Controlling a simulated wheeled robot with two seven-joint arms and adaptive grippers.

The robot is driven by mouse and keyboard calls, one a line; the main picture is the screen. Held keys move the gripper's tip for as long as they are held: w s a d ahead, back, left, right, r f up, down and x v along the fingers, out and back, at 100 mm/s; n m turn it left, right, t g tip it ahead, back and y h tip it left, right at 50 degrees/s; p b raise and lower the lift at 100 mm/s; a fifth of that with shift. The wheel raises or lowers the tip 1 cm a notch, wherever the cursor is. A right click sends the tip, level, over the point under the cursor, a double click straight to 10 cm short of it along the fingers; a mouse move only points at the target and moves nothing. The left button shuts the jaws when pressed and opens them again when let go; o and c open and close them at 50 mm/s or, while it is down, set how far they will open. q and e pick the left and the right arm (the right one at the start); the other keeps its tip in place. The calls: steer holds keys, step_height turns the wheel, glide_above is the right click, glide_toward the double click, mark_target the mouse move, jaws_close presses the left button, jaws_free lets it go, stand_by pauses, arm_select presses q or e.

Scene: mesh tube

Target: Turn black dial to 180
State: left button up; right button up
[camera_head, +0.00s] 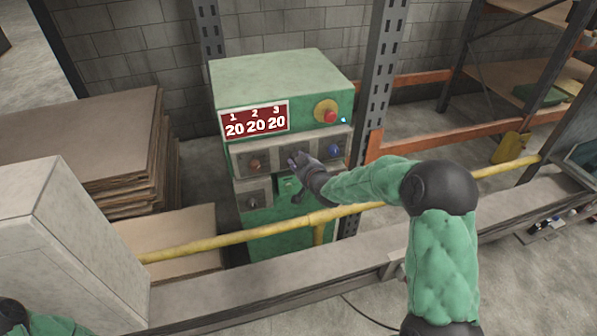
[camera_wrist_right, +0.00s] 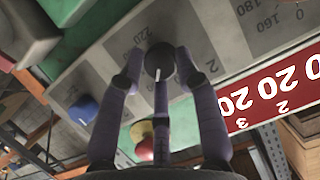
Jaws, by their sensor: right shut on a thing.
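The black dial (camera_wrist_right: 158,60) is a dark round knob with a pale pointer line, seen in the right wrist view on a grey panel with a printed scale. My right gripper (camera_wrist_right: 157,70) has its purple-grey fingers around it, shut on it. In the head view my right gripper (camera_head: 299,162) is at the middle of the green machine's front panel and hides most of the dial. The red display (camera_head: 254,118) reads 20 under each of 1, 2 and 3. My left gripper is not in view; only part of my left arm shows at the lower left.
A blue dial (camera_head: 334,150) and a reddish dial (camera_head: 254,165) flank the gripper. A red button (camera_head: 329,115) sits above right. A yellow rail (camera_head: 250,232) crosses in front of the green machine (camera_head: 280,75). Stacked boards (camera_head: 110,140) stand at left.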

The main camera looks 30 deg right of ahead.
arm_select(q)
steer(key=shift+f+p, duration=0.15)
steer(key=shift+p, duration=0.15)
arm_select(e)
steer(key=shift+s+d+f+m+t+y, duration=0.1)
steer(key=shift+m+t+y, duration=0.35)
steer(key=shift+m, duration=0.7)
steer(key=shift+w+f+m+t+y, duration=0.1)
steer(key=shift+f+m+t+y, duration=0.1)
steer(key=shift+m+y, duration=0.7)
steer(key=shift+s+d+f+m+t+y, duration=0.1)
steer(key=shift+m+t+y, duration=0.25)
steer(key=shift+m, duration=1)
steer(key=o, duration=1.1)
steer(key=shift+r, duration=0.1)
